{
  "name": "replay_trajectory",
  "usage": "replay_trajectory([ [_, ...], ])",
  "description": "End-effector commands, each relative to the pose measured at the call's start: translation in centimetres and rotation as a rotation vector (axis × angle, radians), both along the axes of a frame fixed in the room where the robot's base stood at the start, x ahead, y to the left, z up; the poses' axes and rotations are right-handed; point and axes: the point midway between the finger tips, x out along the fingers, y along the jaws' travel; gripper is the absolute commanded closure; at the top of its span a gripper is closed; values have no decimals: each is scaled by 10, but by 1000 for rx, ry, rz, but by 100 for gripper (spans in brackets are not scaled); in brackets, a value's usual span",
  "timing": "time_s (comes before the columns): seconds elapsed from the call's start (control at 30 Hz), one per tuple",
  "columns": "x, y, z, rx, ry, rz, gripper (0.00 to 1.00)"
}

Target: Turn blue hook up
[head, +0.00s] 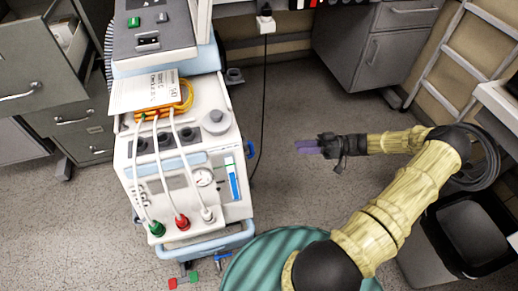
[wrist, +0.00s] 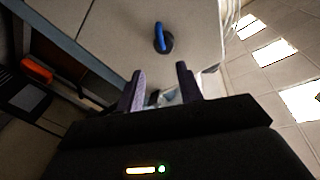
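The blue hook (wrist: 159,36) is a short blue bar on a dark round base, mounted on a pale flat panel in the wrist view. Its bar points toward the top of that picture. In the head view a small blue piece (head: 250,149) shows on the right side of the white pump machine (head: 190,165). My gripper (head: 302,147) is to the right of that side, with a gap of floor between them. In the wrist view its two purple fingers (wrist: 160,84) are apart with nothing held between them, and the hook is beyond their tips.
A black cable (head: 264,90) hangs down between the machine and my gripper. Grey drawers (head: 40,75) stand at the left and a grey cabinet (head: 375,50) at the back. A dark bin (head: 470,235) is at the right. The floor around my gripper is clear.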

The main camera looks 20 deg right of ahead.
Motion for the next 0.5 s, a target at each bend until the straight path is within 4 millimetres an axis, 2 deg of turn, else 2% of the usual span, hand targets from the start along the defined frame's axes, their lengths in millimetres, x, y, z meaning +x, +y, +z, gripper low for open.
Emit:
replay_trajectory([
  [0.5,20,90,-1,1,2,4,64],
])
